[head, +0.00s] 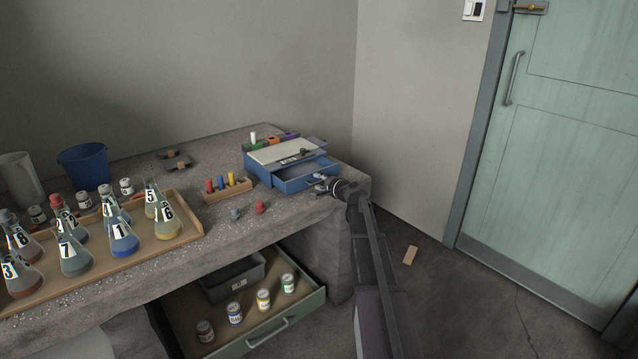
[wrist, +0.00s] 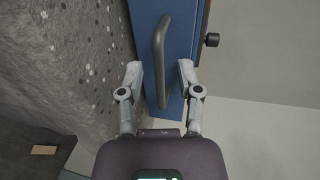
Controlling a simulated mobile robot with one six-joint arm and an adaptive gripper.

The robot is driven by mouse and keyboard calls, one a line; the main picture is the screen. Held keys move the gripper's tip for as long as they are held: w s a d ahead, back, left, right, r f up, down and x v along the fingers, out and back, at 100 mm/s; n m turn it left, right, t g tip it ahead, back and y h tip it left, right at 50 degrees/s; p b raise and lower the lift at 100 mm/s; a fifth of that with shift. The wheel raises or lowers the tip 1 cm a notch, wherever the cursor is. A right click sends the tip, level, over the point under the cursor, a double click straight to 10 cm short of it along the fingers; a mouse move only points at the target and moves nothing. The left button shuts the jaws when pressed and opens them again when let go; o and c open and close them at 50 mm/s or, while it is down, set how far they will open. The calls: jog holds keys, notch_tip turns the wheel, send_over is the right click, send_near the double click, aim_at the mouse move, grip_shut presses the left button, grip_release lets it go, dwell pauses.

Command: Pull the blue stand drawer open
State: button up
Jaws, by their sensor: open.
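The blue stand (head: 258,172) sits at the right end of the concrete bench. Its blue drawer (head: 300,183) stands out from the body, partly open, with the inside showing from above. In the wrist view the blue drawer front (wrist: 181,40) has a dark grey bar handle (wrist: 160,55). My gripper (head: 324,183) is at the drawer front. In the wrist view my gripper (wrist: 158,72) is open, with one finger on each side of the handle. I cannot tell whether either finger touches it.
A rack with coloured vials (head: 228,189) stands left of the stand. Small red (head: 261,208) and grey (head: 235,214) items lie near the bench edge. A wooden tray (head: 188,236) holds several numbered flasks. Below, an open green-fronted drawer (head: 310,305) holds cans. The floor at right is mostly clear.

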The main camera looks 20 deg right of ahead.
jog(key=shift+w, duration=0.1)
send_near(304, 172)
jog(key=w+a, duration=0.2)
jog(key=w, duration=0.1)
jog(key=w+a, duration=0.2)
jog(key=shift+r, duration=0.35)
jog(key=p+v, duration=0.3)
jog(key=v, duration=1.1)
jog(key=s+a+r+n+g+p, duration=0.3)
jog(key=s+a+p, duration=0.4)
jog(key=a, duration=0.4)
jog(key=s+a+r+n+g+y+p, duration=0.1)
jog(key=s+a+r+n+g+p, duration=0.2)
jog(key=s+a+n+g+p, duration=0.3)
jog(key=shift+s+a+r+n+p, duration=0.15)
jog(key=shift+s+a+n+p, duration=0.65)
jog(key=shift+a+p, duration=1.6)
jog(key=shift+a+b, duration=0.35)
jog(key=shift+b, duration=0.05)
jog(key=shift+g, duration=0.3)
